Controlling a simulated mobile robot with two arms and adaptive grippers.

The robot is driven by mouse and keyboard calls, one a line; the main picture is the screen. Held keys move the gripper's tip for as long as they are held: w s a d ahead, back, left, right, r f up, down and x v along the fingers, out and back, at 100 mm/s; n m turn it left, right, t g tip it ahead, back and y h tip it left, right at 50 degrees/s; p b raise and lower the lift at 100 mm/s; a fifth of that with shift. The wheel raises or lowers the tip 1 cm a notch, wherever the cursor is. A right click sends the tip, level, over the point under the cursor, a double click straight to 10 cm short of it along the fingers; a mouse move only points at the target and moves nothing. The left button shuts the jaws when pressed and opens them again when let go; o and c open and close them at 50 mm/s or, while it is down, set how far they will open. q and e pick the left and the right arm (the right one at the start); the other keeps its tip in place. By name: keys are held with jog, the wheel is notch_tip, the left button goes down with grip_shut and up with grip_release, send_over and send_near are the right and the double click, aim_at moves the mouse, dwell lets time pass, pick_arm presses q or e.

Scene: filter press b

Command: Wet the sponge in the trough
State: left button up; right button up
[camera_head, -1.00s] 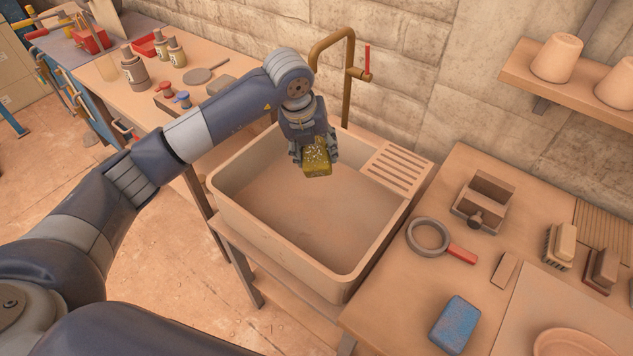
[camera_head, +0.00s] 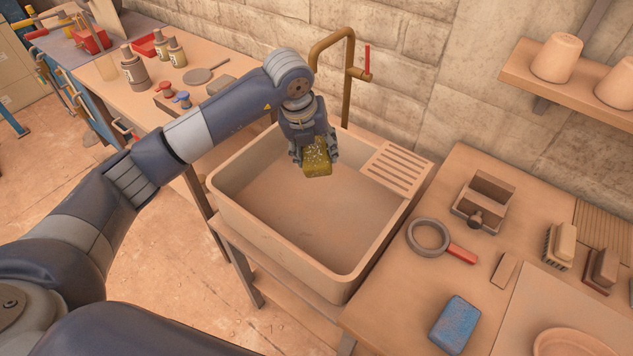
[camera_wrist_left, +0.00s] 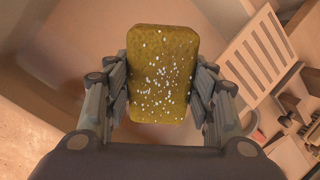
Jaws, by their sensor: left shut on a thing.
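The yellow-brown sponge (camera_head: 318,160), with white specks on its face, is held in my left gripper (camera_head: 314,152). In the left wrist view the sponge (camera_wrist_left: 163,75) sits between both fingers of the gripper (camera_wrist_left: 162,95). It hangs over the trough (camera_head: 238,213), a wide clay-coloured basin, near its back edge and the tap. The sponge appears above the basin floor; the exact height is hard to judge. No water is clearly visible in the trough. My right gripper is out of view.
A brass tap (camera_head: 347,75) with a red lever (camera_head: 367,60) rises behind the trough. A slatted drainer (camera_head: 397,168) covers its back right corner. On the right bench lie a magnifier-like ring (camera_head: 428,237), a blue block (camera_head: 455,323) and brushes (camera_head: 560,245).

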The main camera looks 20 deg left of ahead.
aim_at(321, 148)
pick_arm(q)
jog(key=shift+r+p, duration=1.1)
jog(key=shift+r, duration=0.95)
jog(key=shift+s+d+r+m, duration=0.1)
jog(key=shift+s+d+m, duration=0.1)
jog(key=shift+m, duration=0.3)
jog(key=shift+s+d+r+m, duration=0.1)
jog(key=shift+d+m, duration=0.05)
jog(key=shift+m, duration=0.35)
jog(key=s+d+m+g+h, duration=0.1)
jog(key=s+d+m+g, duration=0.2)
jog(key=m, duration=0.7)
jog(key=s+m+g, duration=0.2)
jog(key=s+m, duration=0.4)
jog(key=m, duration=0.4)
jog(key=s+a+m+y, duration=0.4)
jog(key=s+m, duration=0.7)
jog(key=m, duration=0.7)
jog(key=shift+s+a+g+b, duration=0.3)
jog(key=shift+a+g, duration=0.1)
jog(key=shift+a, duration=0.35)
